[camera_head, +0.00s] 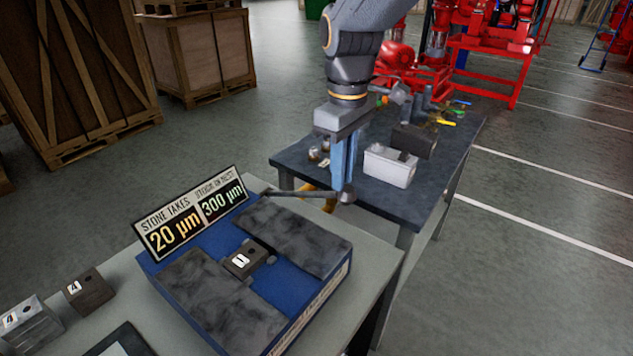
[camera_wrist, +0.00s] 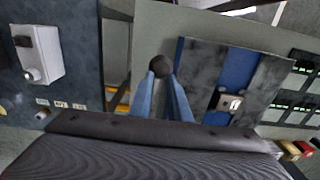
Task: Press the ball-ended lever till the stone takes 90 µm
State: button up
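The ball-ended lever is a thin dark rod (camera_head: 300,193) that reaches right from the blue stone fixture to a dark ball (camera_head: 347,196). In the wrist view the ball (camera_wrist: 160,66) shows at my fingertips. My gripper (camera_head: 343,185) points down at the ball with its blue fingers a little apart. I cannot tell whether they clasp the ball or only meet its top. The sign (camera_head: 190,215) reads "STONE TAKES 20 µm" beside a second figure, 300 µm. Dark stone slabs (camera_head: 292,237) lie on the blue fixture (camera_head: 325,297), with a small block (camera_head: 243,261) marked 1 between them.
Blocks marked 4 (camera_head: 88,291) and another (camera_head: 30,325) stand at the left on the grey table (camera_head: 120,290). A dark table (camera_head: 420,215) behind holds a white box (camera_head: 390,166) and small tools. Wooden crates (camera_head: 80,75) and red machinery (camera_head: 470,30) stand farther back.

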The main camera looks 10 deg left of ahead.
jog(key=shift+s+d+f+b, duration=0.15)
jog(key=shift+d+f+b, duration=0.2)
jog(key=shift+f, duration=0.55)
jog(key=shift+s+d+f+b, duration=0.15)
jog(key=shift+d+f, duration=0.3)
jog(key=shift+f, duration=0.45)
jog(key=shift+s+d+f+b, duration=0.2)
jog(key=shift+d+f, duration=0.2)
jog(key=shift+f, duration=0.5)
jog(key=shift+f, duration=1.2)
jog(key=p, duration=1.1)
send_near(353, 191)
jog(key=a, duration=0.1)
jog(key=w+a, duration=0.1)
jog(key=shift+a+r, duration=0.35)
jog(key=shift+r, duration=0.05)
